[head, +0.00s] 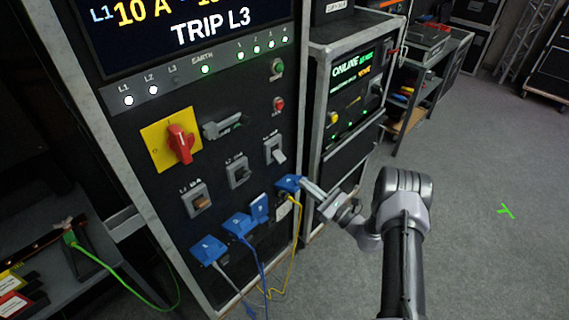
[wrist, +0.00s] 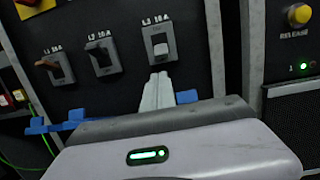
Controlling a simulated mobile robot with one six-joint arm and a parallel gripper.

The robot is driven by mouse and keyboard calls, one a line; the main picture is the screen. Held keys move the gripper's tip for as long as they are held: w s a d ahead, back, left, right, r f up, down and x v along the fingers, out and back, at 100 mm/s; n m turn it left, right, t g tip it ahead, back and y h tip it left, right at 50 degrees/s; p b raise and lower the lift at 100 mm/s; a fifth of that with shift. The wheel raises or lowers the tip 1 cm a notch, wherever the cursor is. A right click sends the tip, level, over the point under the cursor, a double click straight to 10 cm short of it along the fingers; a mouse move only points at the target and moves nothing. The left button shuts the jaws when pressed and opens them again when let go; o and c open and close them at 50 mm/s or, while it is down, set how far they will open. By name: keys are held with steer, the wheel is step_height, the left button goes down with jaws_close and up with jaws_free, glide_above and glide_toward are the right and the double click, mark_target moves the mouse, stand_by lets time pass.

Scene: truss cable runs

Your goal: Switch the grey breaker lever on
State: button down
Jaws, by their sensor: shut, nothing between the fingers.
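The grey breaker lever (wrist: 161,48) sits in the L3 housing, rightmost of three breakers on the dark panel, and points down. In the head view the lever (head: 279,156) also hangs downward. My gripper (head: 304,182) is shut and empty, in front of the panel below the L3 breaker. In the wrist view its closed fingertips (wrist: 160,76) show just below the lever; a small gap appears between them, and the depth is unclear. The L1 breaker (wrist: 50,66) has a brown lever and the L2 breaker (wrist: 101,52) a dark one.
Blue socket covers (head: 238,224) with cables hang below the breakers, close to my gripper. A red rotary switch (head: 181,143) on a yellow plate is left of them. The display (head: 205,30) reads TRIP L3; the L3 lamp (head: 175,80) is dark. Open floor (head: 470,200) lies right.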

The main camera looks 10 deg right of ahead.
mark_target(279, 157)
steer(key=shift+d+f+t+h, duration=0.3)
steer(key=shift+d+f, duration=0.05)
steer(key=shift+f, duration=0.05)
steer(key=b+x, duration=0.2)
steer(key=x, duration=0.8)
steer(key=shift+a+b, duration=0.1)
steer(key=shift+b, duration=0.2)
steer(key=shift+s+r, duration=0.1)
